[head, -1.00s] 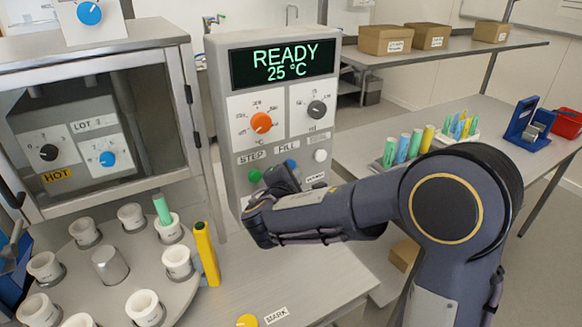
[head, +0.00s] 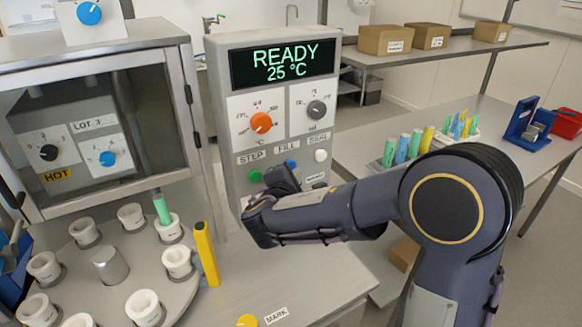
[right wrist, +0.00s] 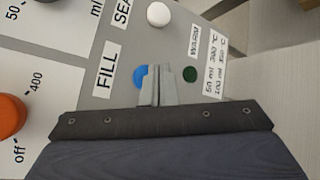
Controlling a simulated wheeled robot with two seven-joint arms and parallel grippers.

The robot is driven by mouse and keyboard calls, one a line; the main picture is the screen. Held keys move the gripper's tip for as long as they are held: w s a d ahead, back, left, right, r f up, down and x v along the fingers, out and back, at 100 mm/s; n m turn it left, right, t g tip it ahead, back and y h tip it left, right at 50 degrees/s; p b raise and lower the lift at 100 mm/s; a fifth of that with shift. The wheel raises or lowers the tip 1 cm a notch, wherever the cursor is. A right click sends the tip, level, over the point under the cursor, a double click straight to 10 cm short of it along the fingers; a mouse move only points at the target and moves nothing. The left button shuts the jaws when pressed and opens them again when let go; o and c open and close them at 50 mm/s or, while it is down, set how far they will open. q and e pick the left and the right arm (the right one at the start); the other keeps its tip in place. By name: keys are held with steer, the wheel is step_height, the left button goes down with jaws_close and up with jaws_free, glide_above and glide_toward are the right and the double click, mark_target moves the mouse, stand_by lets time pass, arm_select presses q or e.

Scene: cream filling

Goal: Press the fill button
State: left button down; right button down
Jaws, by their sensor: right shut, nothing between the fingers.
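The blue button (head: 291,163) sits under the FILL label on the grey control panel (head: 228,130); it also shows in the right wrist view (right wrist: 140,76), partly covered by my fingertips. The panel's screen (head: 283,64) reads READY, 25 °C. My right gripper (head: 284,178) is shut and empty, in front of the panel's lower part. In the right wrist view its closed fingertips (right wrist: 161,75) overlap the right side of the blue button; I cannot tell whether they touch it. My left gripper is not in view.
A green button (head: 254,176) under STEP and a white button (head: 320,156) under SEAL flank the blue one. An orange knob (head: 261,122) is above. A carousel with white cups (head: 144,306) and a yellow stick (head: 206,254) stand left of my arm.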

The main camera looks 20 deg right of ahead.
steer(key=shift+w, duration=0.1)
stand_by(0.4)
steer(key=shift+w+b, duration=0.3)
steer(key=shift+w, duration=0.05)
